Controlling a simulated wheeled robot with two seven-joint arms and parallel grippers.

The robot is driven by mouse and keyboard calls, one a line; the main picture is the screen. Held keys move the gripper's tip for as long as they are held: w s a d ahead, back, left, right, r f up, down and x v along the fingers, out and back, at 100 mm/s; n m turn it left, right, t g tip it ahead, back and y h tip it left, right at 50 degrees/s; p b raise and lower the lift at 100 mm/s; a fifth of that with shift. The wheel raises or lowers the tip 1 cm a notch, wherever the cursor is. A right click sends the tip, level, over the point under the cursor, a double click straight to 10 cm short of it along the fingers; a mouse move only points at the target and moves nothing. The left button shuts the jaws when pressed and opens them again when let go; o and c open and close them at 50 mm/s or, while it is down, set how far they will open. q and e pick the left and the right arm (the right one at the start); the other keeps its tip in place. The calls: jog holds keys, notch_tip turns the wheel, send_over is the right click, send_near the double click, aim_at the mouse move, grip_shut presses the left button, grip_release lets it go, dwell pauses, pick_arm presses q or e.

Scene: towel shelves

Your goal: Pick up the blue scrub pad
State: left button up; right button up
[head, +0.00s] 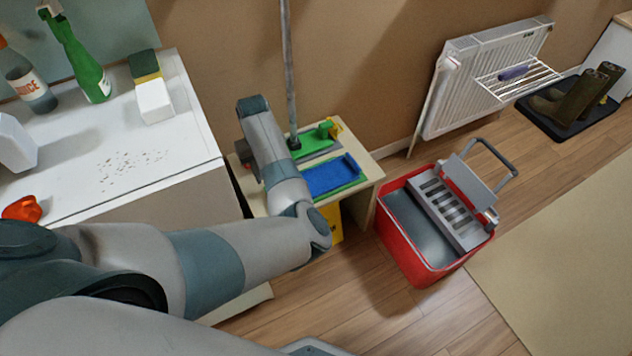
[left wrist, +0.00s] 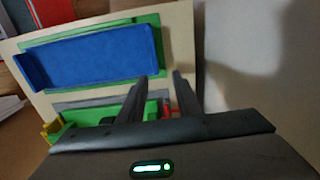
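The blue scrub pad (head: 328,177) lies flat in a green holder on a small light wooden stand in the head view. In the left wrist view the pad (left wrist: 95,58) fills the upper left, with a raised blue end at its left side. My left gripper (left wrist: 160,88) is open and empty, its two fingers apart beside the pad's lower right corner, not touching it as far as I can tell. In the head view my left forearm hangs over the stand's left side and hides part of it. My right gripper is not in view.
A second green item (head: 320,139) lies behind the pad, near a grey pole (head: 287,65). A red bucket (head: 405,235) with a grey wringer stands right of the stand (head: 367,165). A white counter (head: 150,170) with bottles and a sponge is at left. A radiator (head: 490,75) is behind.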

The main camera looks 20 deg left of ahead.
pick_arm(q)
jog(key=shift+f, duration=0.1)
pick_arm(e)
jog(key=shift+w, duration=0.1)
